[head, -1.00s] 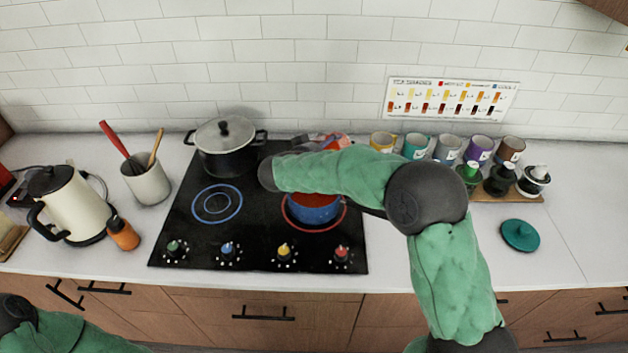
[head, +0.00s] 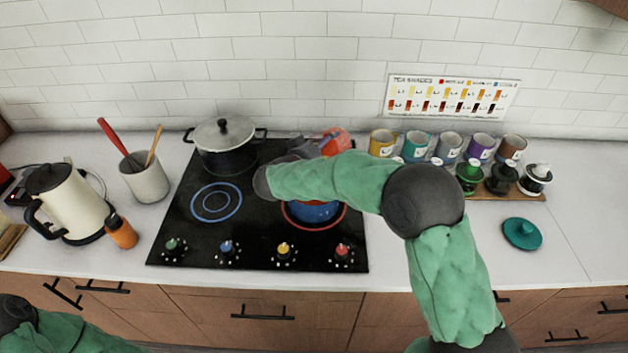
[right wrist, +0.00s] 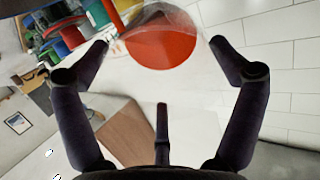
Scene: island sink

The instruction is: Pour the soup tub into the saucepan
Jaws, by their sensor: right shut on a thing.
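The soup tub (head: 335,141) is a clear container with orange-red content, above the back right of the cooktop. In the right wrist view, the tub (right wrist: 162,48) sits between the fingers. My right gripper (head: 310,145) is shut on it, partly hidden behind my green forearm in the head view. The blue saucepan (head: 314,213) stands on the front right burner, inside a red ring. My forearm hides its back part and most of its inside. I cannot tell whether anything runs from the tub. My left gripper is out of view.
A black pot with a lid (head: 225,146) stands at the back left of the cooktop (head: 258,222). A teal lid (head: 521,233) lies on the right counter. A kettle (head: 70,202) stands at left.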

